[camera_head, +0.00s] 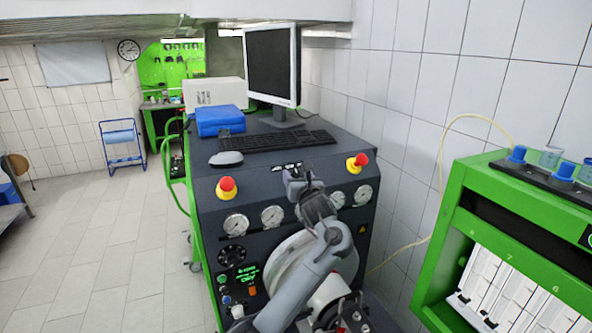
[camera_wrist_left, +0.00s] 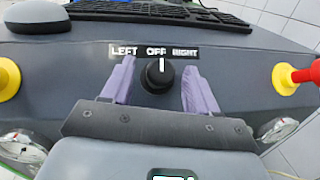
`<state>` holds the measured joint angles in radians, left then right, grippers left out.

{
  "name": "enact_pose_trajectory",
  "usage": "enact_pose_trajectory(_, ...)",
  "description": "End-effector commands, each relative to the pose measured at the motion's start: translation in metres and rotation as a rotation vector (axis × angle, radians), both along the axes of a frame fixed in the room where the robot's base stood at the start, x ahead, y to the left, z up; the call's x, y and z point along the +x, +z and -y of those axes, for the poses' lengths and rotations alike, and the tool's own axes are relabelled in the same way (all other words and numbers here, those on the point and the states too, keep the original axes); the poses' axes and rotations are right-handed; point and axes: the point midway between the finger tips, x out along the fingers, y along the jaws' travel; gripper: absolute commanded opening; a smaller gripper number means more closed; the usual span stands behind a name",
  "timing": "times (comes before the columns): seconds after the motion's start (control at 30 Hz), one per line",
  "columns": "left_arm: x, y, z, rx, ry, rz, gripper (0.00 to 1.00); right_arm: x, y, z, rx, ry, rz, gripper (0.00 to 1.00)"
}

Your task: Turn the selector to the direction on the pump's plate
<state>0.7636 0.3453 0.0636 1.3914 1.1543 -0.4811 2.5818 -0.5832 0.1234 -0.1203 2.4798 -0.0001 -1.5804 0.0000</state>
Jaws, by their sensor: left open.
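The selector (camera_wrist_left: 160,75) is a round black knob on the dark sloped panel, with a white line pointing straight up at OFF. The label strip (camera_wrist_left: 155,52) above it reads LEFT, OFF, RIGHT. My left gripper (camera_wrist_left: 158,84) is open, with one purple finger on each side of the knob; I cannot tell whether either touches it. In the head view this gripper (camera_head: 299,180) is over the panel's upper middle and hides the knob. My right gripper is not in view. I cannot make out a readable direction plate on the pump.
Red-and-yellow emergency buttons stand left (camera_head: 227,188) and right (camera_head: 357,162) of the selector, with pressure gauges (camera_head: 272,216) below. A black keyboard (camera_head: 278,140), mouse (camera_head: 226,159) and monitor (camera_head: 272,65) are behind. A green rack (camera_head: 449,238) stands at right.

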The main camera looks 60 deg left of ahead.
Motion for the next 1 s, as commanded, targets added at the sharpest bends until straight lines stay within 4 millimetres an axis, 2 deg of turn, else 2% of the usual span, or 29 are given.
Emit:
enact_pose_trajectory(0.2, 0.005, 0.001, -0.017, 0.001, 0.001, -0.001, 0.59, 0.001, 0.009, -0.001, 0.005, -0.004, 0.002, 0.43)
enact_pose_trajectory(0.57, 0.007, 0.000, -0.020, 0.000, -0.001, 0.000, 0.59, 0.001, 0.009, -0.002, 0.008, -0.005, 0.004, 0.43)
enact_pose_trajectory(0.9, 0.007, 0.000, -0.020, 0.000, -0.001, 0.001, 0.09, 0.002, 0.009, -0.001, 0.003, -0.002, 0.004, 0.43)
enact_pose_trajectory(1.0, 0.007, 0.000, -0.020, 0.000, -0.001, 0.000, 0.06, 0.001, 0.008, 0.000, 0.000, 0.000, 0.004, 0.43)
